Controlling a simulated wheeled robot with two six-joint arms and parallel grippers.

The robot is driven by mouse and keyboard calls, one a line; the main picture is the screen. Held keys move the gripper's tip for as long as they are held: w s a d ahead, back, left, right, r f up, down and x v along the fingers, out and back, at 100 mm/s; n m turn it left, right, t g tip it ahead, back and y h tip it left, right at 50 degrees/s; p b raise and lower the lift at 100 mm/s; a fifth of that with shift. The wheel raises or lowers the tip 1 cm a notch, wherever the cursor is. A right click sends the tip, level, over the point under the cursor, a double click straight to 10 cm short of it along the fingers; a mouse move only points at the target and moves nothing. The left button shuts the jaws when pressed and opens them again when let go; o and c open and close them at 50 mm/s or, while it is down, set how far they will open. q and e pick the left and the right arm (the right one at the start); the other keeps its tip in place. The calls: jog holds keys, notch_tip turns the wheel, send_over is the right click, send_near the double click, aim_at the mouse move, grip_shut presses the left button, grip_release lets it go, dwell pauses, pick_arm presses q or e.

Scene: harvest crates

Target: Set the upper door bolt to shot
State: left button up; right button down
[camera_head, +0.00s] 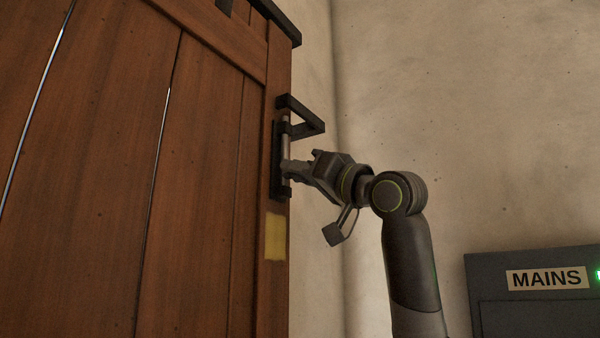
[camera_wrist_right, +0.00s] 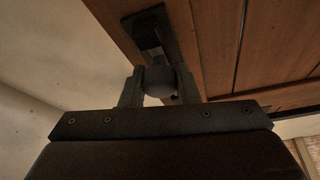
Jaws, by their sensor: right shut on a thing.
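The upper door bolt (camera_head: 286,147) is a pale metal rod on a dark upright backplate (camera_head: 276,165) at the edge of the brown plank door (camera_head: 120,150). A dark angular bracket (camera_head: 305,122) stands out around its upper end. My right gripper (camera_head: 287,168) is at the lower part of the bolt, shut on its knob. In the right wrist view the round dark knob (camera_wrist_right: 160,80) sits between the two fingers (camera_wrist_right: 160,88). The fingers hide part of the bolt. My left gripper is in neither view.
A yellow patch (camera_head: 275,237) is on the door edge below the bolt. A grey box labelled MAINS (camera_head: 490,285) with a green light is at the lower right. A plain beige wall (camera_head: 470,120) stands behind my right arm.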

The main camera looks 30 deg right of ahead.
jog(key=shift+r, duration=0.1)
notch_tip(320, 180, up, 5)
jog(key=p, duration=0.4)
jog(key=shift+s+d, duration=0.1)
jog(key=shift+s, duration=0.05)
jog(key=c, duration=1.1)
grip_release()
jog(key=shift+w, duration=0.2)
jog(key=shift+s+f, duration=0.1)
jog(key=shift+f, duration=0.1)
